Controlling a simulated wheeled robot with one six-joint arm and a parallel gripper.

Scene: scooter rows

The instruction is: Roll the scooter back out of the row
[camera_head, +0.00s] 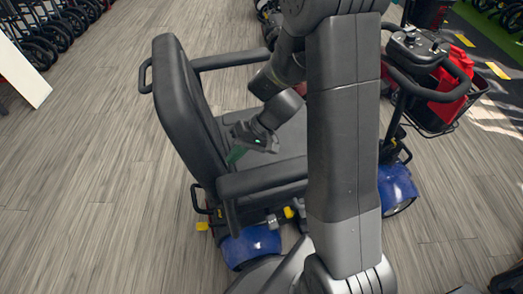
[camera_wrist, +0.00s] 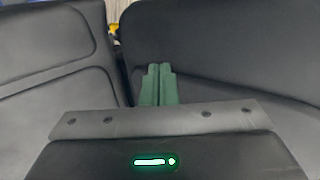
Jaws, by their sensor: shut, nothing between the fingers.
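The scooter stands on the wood-look floor, with a dark seat backrest (camera_head: 180,100), a seat cushion (camera_head: 280,140), armrests and blue wheel covers (camera_head: 250,246).
A basket (camera_head: 450,110) with a red bag (camera_head: 438,100) is on the scooter's front. Rows of dark wheels (camera_head: 50,30) stand at the upper left, near a white panel (camera_head: 25,70). The wooden floor (camera_head: 80,170) left of the seat is clear. Other equipment stands at the back.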

